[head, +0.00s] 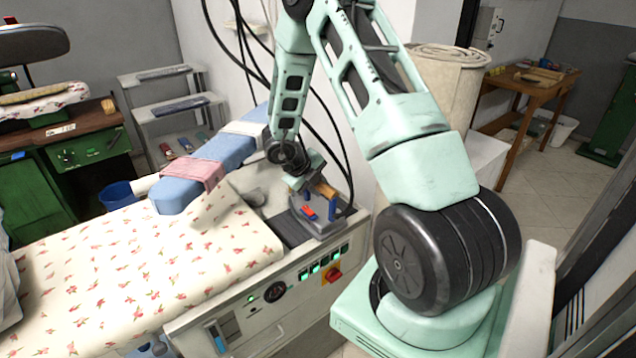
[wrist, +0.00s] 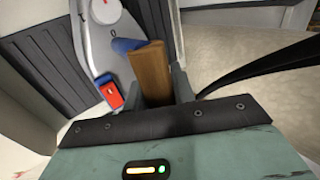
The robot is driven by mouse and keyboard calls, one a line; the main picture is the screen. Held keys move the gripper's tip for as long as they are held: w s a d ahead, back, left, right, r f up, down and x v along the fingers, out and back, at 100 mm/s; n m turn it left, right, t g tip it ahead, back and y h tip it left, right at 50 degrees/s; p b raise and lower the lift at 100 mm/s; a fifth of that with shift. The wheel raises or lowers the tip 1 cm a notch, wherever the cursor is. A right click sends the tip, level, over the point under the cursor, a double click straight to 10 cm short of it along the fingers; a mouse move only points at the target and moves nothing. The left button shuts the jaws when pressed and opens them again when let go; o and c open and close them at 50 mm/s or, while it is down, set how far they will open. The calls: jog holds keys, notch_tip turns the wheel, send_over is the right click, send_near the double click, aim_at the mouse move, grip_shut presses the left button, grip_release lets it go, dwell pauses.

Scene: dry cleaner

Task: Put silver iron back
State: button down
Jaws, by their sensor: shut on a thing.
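The silver iron (head: 316,219) is grey with a wooden handle and a red switch. It sits on or just above a dark ribbed rest pad (head: 290,230) at the right end of the ironing table; I cannot tell whether it touches. My gripper (head: 312,188) is above the iron and shut on its handle. In the wrist view the wooden handle (wrist: 150,72) stands between the fingers of my gripper (wrist: 160,90), with the red switch (wrist: 110,92) to its left. The ribbed pad also shows in the wrist view (wrist: 50,70).
The ironing table (head: 130,270) has a flower-print cover and a front panel with lit buttons (head: 322,262). A blue padded sleeve board (head: 215,160) lies behind, left of the iron. Black cables hang by my arm. Grey shelves (head: 170,105) stand at the back left.

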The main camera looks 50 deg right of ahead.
jog(key=c, duration=1.2)
grip_release()
jog(key=shift+f, duration=0.1)
jog(key=shift+o, duration=0.2)
